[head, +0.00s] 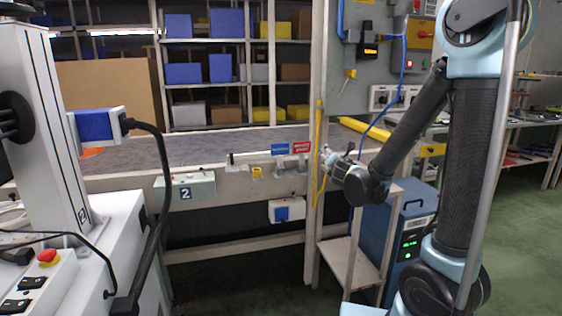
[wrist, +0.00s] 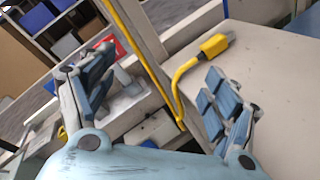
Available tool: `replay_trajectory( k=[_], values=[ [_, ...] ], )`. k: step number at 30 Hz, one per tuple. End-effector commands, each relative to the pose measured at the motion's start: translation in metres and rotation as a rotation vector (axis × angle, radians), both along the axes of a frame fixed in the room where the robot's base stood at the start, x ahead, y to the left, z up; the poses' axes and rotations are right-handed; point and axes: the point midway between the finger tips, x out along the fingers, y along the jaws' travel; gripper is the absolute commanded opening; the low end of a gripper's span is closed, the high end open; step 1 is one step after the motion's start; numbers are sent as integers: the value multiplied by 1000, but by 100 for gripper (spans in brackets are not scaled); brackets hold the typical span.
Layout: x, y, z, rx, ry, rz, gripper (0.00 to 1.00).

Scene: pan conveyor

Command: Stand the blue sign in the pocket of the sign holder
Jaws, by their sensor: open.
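The small blue sign (head: 280,149) is upright at the bench's front edge, left of the red sign (head: 301,147). Grey holder bases show below them, one under the blue sign (head: 280,164) and one under the red (head: 302,164). I cannot tell how the blue sign sits relative to its base. My gripper (head: 329,157) is right of both signs, beside the upright post. In the wrist view my gripper (wrist: 160,65) is open, with nothing between the fingers. The red sign (wrist: 119,45) and a grey base (wrist: 128,84) show beyond the left finger. I cannot make out the blue sign there.
A post (head: 318,100) with a yellow strip stands between the signs and my gripper. A yellow connector and cable (wrist: 215,45) lie near the right finger. A blue cabinet (head: 402,235) stands below.

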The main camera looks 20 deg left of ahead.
Motion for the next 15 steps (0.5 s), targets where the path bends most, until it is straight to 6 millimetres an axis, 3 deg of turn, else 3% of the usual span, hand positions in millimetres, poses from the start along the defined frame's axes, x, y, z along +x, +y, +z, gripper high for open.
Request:
replay_trajectory(
  k=[1,6,10,15],
  values=[
    [-5,23,-4,-73,-44,55,81],
    [-27,87,-14,-330,-213,218,81],
    [-46,122,-22,-476,-321,306,81],
    [-61,146,-29,-579,-403,365,81]
  ],
)
